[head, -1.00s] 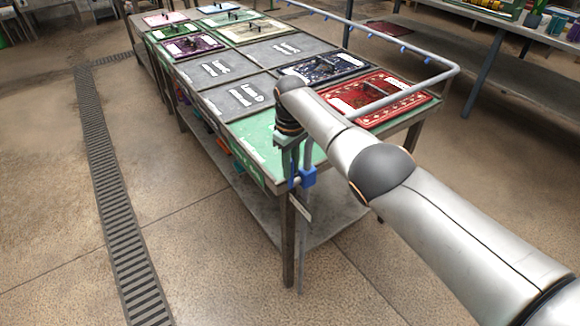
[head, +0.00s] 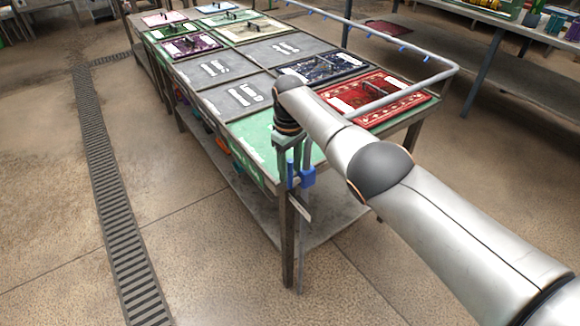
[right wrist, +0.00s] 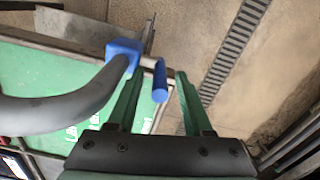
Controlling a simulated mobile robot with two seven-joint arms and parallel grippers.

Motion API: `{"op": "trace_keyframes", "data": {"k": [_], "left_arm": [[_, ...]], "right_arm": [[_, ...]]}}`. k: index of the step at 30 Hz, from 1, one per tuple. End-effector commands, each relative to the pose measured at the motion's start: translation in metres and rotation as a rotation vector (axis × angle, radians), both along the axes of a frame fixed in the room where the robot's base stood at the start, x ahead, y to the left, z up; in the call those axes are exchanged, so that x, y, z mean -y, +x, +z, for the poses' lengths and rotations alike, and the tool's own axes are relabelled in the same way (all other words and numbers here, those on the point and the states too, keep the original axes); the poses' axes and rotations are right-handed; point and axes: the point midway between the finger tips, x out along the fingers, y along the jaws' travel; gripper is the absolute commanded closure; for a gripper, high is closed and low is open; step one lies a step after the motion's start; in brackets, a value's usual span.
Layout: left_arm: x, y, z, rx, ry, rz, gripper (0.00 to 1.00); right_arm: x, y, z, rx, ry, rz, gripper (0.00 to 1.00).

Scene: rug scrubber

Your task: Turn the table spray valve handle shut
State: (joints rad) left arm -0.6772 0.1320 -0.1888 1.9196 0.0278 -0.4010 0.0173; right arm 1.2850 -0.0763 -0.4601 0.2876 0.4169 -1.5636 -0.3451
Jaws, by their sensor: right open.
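The table spray valve has a blue body (head: 308,177) on the grey upright pipe at the near corner of the table. Its blue handle (head: 290,174) stands beside the body, on the left. My right gripper (head: 289,172) points down at this corner, partly in front of the valve. In the right wrist view the blue valve body (right wrist: 123,50) sits on the bent grey pipe. The blue handle (right wrist: 160,82) lies between the two green fingers of my open right gripper (right wrist: 158,76). Gaps show between the handle and the fingers. My left gripper is not in view.
The long table (head: 258,152) carries several small rugs, including a red one (head: 405,97). A grey spray pipe (head: 400,95) with blue nozzles runs above it. A floor drain (head: 105,190) crosses open floor on the left. Another bench (head: 510,60) stands at the right.

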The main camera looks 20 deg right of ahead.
Motion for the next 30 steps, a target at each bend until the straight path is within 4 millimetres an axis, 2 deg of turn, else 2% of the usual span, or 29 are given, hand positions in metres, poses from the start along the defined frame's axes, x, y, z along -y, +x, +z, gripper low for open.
{"op": "trace_keyframes", "data": {"k": [5,10,18,24,30], "left_arm": [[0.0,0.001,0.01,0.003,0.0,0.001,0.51],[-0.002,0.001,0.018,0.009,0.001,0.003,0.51],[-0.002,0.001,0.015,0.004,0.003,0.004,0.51],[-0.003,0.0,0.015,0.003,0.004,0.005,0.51],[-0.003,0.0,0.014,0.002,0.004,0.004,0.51]], "right_arm": [[0.0,0.001,0.021,0.003,0.001,-0.001,0.49],[0.0,0.002,0.056,0.005,0.001,0.001,0.49],[-0.001,0.002,0.107,0.002,0.0,0.0,0.49],[-0.001,0.002,0.123,-0.001,-0.001,0.0,0.49],[-0.001,0.002,0.124,-0.001,0.0,0.0,0.49]]}}
